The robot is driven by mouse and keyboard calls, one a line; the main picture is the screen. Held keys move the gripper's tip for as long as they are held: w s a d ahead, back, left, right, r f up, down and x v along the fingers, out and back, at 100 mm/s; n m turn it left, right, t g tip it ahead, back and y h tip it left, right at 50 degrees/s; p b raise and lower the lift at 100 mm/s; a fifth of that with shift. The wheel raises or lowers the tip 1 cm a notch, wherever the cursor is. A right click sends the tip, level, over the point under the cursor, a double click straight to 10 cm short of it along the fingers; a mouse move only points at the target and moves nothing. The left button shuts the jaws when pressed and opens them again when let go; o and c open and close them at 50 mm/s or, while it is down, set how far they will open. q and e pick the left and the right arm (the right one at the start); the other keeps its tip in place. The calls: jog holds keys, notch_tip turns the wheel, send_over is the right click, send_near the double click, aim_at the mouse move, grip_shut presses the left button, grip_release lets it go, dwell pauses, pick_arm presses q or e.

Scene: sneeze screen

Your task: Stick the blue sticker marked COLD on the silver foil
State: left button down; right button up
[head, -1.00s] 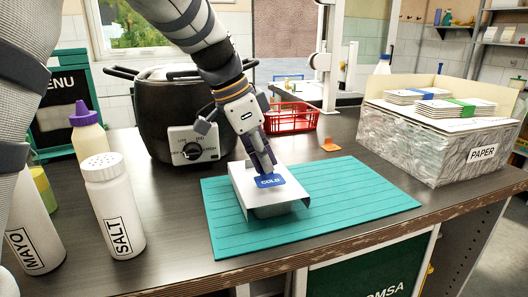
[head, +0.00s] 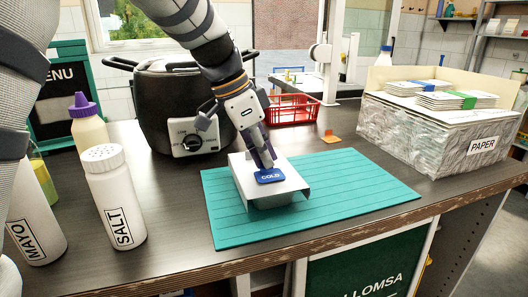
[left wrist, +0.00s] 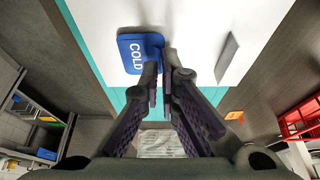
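The blue sticker (head: 270,176), marked COLD in white, is at the tips of my left gripper (head: 267,165). In the left wrist view the fingers (left wrist: 163,75) are nearly together, with the edge of the sticker (left wrist: 131,54) between their tips. The silver foil (head: 242,173) is a pale sheet with bent-down edges, resting over a tray on the teal mat. It fills much of the left wrist view (left wrist: 200,25) as a white surface. The sticker is over the foil's front part; whether it touches is unclear. My right gripper is not in view.
The teal mat (head: 370,185) has free room to the right. A black cooker (head: 185,105) stands behind, with a red basket (head: 293,108) beside it. Salt (head: 115,195) and mayo (head: 38,225) bottles stand left. A paper box (head: 420,130) is at the right.

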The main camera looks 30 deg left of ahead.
pick_arm(q)
jog(key=shift+f, duration=0.1)
jog(key=c, duration=1.7)
grip_release()
jog(key=v, duration=1.2)
